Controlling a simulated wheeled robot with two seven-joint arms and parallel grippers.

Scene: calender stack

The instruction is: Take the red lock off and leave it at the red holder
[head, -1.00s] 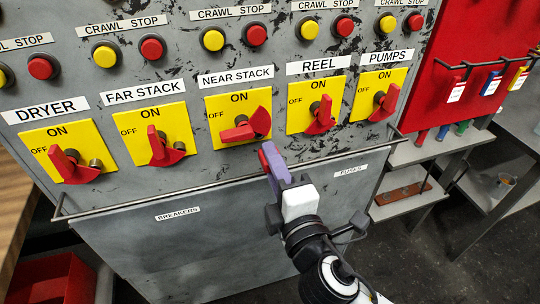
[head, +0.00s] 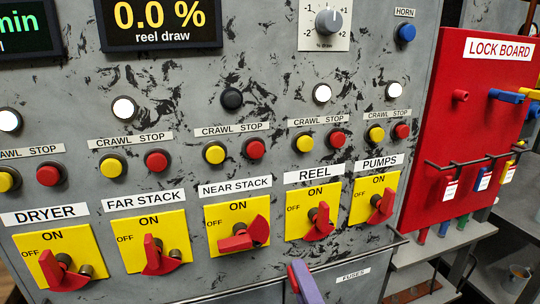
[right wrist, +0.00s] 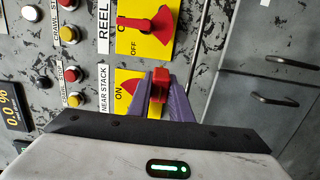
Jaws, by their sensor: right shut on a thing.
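My right gripper (head: 299,270) shows at the bottom edge of the head view, its purple fingers below the NEAR STACK and REEL switches. In the right wrist view (right wrist: 161,95) the fingers are shut on a small red lock (right wrist: 160,80). A sliver of the lock's red (head: 292,279) shows beside the fingers in the head view. The NEAR STACK switch (head: 238,238) has its red handle lying sideways, and the lock appears clear of it. The red holder looks to be the red peg (head: 460,96) on the lock board at right; it is empty. My left gripper is out of view.
The red lock board (head: 420,190) also has a blue peg (head: 506,96) and a rack with hanging tags (head: 449,189). A thin rail runs along the panel below the switches. A grey shelf (head: 445,243) stands below the board.

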